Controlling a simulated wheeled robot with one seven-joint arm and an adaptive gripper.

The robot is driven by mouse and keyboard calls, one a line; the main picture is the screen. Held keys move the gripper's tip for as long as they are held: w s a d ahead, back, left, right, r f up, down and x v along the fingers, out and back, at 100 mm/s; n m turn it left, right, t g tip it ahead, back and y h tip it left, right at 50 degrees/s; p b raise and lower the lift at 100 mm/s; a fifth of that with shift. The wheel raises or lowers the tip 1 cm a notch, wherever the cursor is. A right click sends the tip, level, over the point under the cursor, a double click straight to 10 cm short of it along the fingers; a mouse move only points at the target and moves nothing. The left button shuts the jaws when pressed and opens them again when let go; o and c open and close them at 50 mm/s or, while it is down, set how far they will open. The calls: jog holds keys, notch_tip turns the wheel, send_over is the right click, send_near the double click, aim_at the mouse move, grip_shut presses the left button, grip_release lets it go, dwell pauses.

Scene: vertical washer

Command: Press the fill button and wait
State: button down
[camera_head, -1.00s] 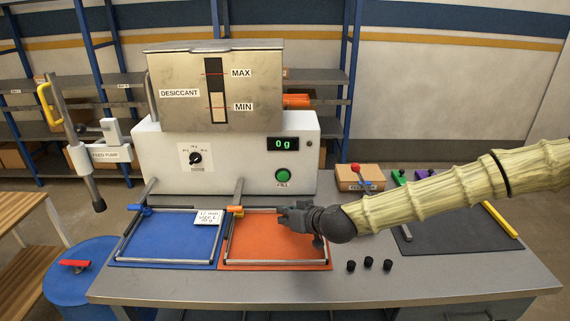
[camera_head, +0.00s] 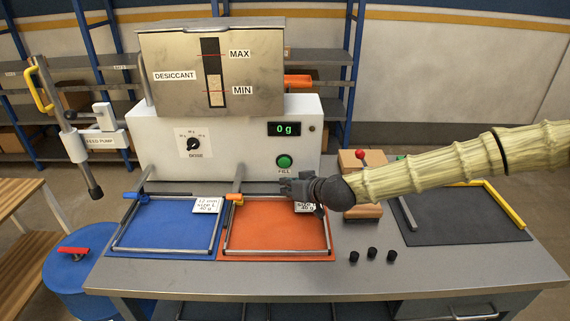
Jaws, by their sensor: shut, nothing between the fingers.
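The green FILL button (camera_head: 284,162) is on the front of the white dispenser (camera_head: 228,138), on its right side below the display (camera_head: 285,129), which reads 0 g. My gripper (camera_head: 282,187) is shut and empty. Its tip is just below the FILL label in the picture, over the back of the orange mat; I cannot tell whether it touches the dispenser. The button is fully visible. The steel desiccant hopper (camera_head: 172,95) sits on top, its level window marked MAX and MIN.
A blue mat (camera_head: 165,232) and an orange mat (camera_head: 275,240) with metal frames lie in front of the dispenser. Three black caps (camera_head: 372,253) stand at the table's front right. A box with a red-knobbed lever (camera_head: 361,154) is behind my arm. A dark mat (camera_head: 460,215) lies at right.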

aim_at(284, 162)
jog(key=shift+w+r, duration=0.15)
jog(key=shift+w, duration=0.25)
jog(key=w, duration=0.3)
jog(key=shift+w+a+f, duration=0.1)
jog(key=shift+a+f, duration=0.05)
jog(key=shift+f, duration=0.05)
jog(key=shift+w+r, duration=0.15)
jog(key=shift+w, duration=0.95)
jog(key=shift+w, duration=0.15)
jog(key=shift+w, duration=0.25)
jog(key=shift+w, duration=0.55)
dwell(1.1)
jog(key=shift+s, duration=1)
